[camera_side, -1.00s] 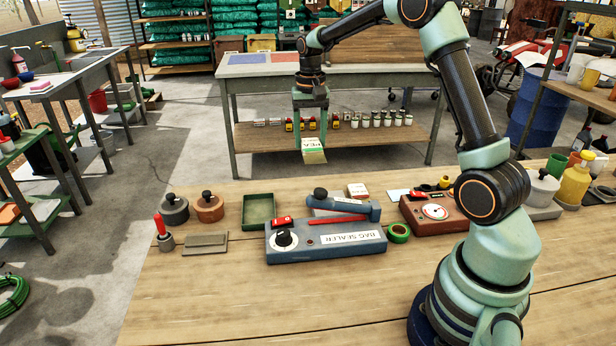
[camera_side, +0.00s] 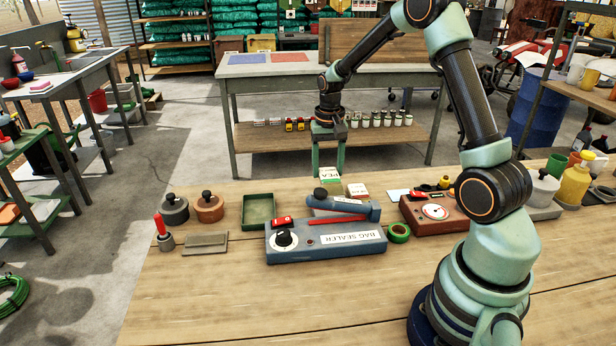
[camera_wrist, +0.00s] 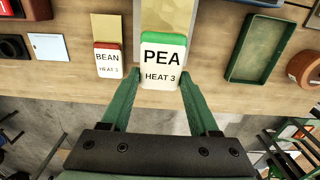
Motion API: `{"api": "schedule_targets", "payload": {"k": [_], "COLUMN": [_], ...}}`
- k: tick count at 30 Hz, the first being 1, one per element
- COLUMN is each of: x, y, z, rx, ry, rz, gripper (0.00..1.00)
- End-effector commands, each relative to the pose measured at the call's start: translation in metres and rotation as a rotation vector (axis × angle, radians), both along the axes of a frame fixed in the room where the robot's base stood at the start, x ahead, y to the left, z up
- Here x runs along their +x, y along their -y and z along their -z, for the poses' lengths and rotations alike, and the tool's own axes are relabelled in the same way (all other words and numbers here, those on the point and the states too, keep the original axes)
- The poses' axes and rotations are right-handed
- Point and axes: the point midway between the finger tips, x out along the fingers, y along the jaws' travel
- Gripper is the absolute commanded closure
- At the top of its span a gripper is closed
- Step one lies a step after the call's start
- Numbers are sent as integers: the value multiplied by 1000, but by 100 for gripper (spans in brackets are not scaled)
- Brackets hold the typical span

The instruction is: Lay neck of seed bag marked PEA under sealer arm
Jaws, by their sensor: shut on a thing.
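The seed bag marked PEA (camera_side: 330,174) has a white label and a green band, and it also shows in the wrist view (camera_wrist: 161,66). My gripper (camera_side: 328,167) is shut on it, with green fingers (camera_wrist: 160,84) on either side of the label. A tan strip like its neck runs beyond the band, off the top of the wrist view. In the side view the bag is behind the blue-grey bag sealer (camera_side: 290,254), apart from its front. The sealer arm (camera_side: 352,207) lies along the sealer's top. Whether its jaw is open is unclear.
The BEAN bag (camera_side: 357,190), red-banded in the wrist view (camera_wrist: 108,62), lies close beside the PEA bag. A green tray (camera_side: 258,211) and round weights are left of the sealer. Green tape (camera_side: 398,233) and a red-brown scale (camera_side: 425,213) are right. The front bench is clear.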

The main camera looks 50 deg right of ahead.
Motion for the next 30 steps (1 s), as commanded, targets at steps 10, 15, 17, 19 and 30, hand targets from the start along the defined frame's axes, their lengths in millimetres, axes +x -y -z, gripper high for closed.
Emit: {"api": "schedule_targets", "payload": {"k": [10,15,17,19,30], "x": [0,0,-4,-8,-25], "y": [0,0,-5,-9,-26], "z": [29,43,41,41,42], "rx": [1,1,0,-1,0], "ry": [-1,-1,0,1,1], "rz": [0,0,-1,0,-1], "gripper": [94,94,94,94,94]}}
